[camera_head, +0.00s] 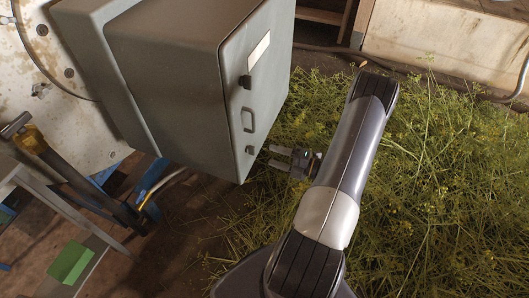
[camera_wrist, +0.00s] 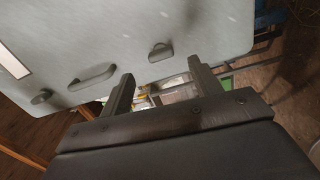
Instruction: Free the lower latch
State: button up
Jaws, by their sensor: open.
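The grey cabinet (camera_head: 190,75) has a door with a pale label, an upper latch (camera_head: 245,81), a loop handle (camera_head: 247,120) and the lower latch (camera_head: 250,150). In the wrist view, the lower latch (camera_wrist: 160,52) is a small dark grey knob near the door's edge. It lies just beyond and between my fingertips, with no contact visible. My gripper (camera_head: 268,157) is open and empty, just right of the lower latch in the head view. The wrist view shows its two fingers (camera_wrist: 161,70) apart, pointing at the door. The handle (camera_wrist: 92,77) and upper latch (camera_wrist: 41,96) lie to the left.
Cut herbs (camera_head: 430,170) cover the ground at right and below my arm. A metal table (camera_head: 50,200) with a green item (camera_head: 70,262) stands at lower left. A yellow-and-black lever (camera_head: 35,140) and blue frame are near the cabinet. A pale box is at the back right.

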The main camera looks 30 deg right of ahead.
jog(key=v, duration=0.3)
jog(key=shift+s+d, duration=0.15)
jog(key=shift+s, duration=0.05)
dwell(1.2)
